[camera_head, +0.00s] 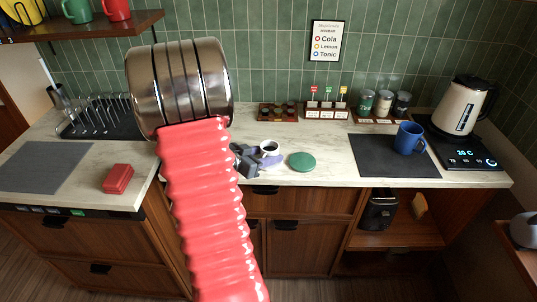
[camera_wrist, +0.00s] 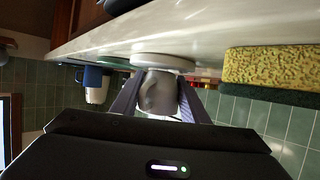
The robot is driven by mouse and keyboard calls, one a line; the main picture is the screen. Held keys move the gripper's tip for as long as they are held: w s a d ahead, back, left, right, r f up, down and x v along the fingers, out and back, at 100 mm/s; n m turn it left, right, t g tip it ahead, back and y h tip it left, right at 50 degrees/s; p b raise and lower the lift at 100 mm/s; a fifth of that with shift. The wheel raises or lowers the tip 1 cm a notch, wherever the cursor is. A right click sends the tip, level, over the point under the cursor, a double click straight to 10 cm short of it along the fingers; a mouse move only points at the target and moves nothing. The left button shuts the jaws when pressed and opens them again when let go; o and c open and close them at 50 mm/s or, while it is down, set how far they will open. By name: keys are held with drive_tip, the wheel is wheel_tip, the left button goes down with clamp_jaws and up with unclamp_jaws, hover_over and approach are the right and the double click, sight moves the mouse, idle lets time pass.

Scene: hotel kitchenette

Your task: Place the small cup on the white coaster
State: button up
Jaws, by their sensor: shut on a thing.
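The small white cup (camera_head: 268,147) is upright above the back part of the counter, and a dark inside shows in the head view. My gripper (camera_head: 262,158) is shut on it. In the upside-down wrist view the cup (camera_wrist: 158,94) sits between the two grey-violet fingers. The white coaster (camera_wrist: 163,62) shows there as a flat disc right at the cup's base. The cup is over it, but I cannot tell whether they touch. In the head view I cannot make out the white coaster behind the cup and fingers.
A green coaster (camera_head: 302,162) lies right of the cup. A blue mug (camera_head: 410,138) stands on a dark mat, with a kettle (camera_head: 466,105) farther right. A yellow sponge (camera_wrist: 270,68) is close by in the wrist view. A wooden rack (camera_head: 278,112) is behind.

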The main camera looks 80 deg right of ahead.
drive_tip(key=shift+a+f, duration=0.1)
drive_tip(key=shift+f, duration=0.4)
drive_tip(key=shift+a+f, duration=0.1)
drive_tip(key=shift+f, duration=0.2)
drive_tip(key=o, duration=1.2)
drive_tip(key=shift+s, duration=0.15)
drive_tip(key=shift+c, duration=0.2)
drive_tip(key=shift+r, duration=0.45)
drive_tip(key=v, duration=1.2)
drive_tip(key=shift+r, duration=0.45)
drive_tip(key=shift+d, duration=0.25)
drive_tip(key=shift+w+r, duration=0.1)
drive_tip(key=shift+w, duration=0.15)
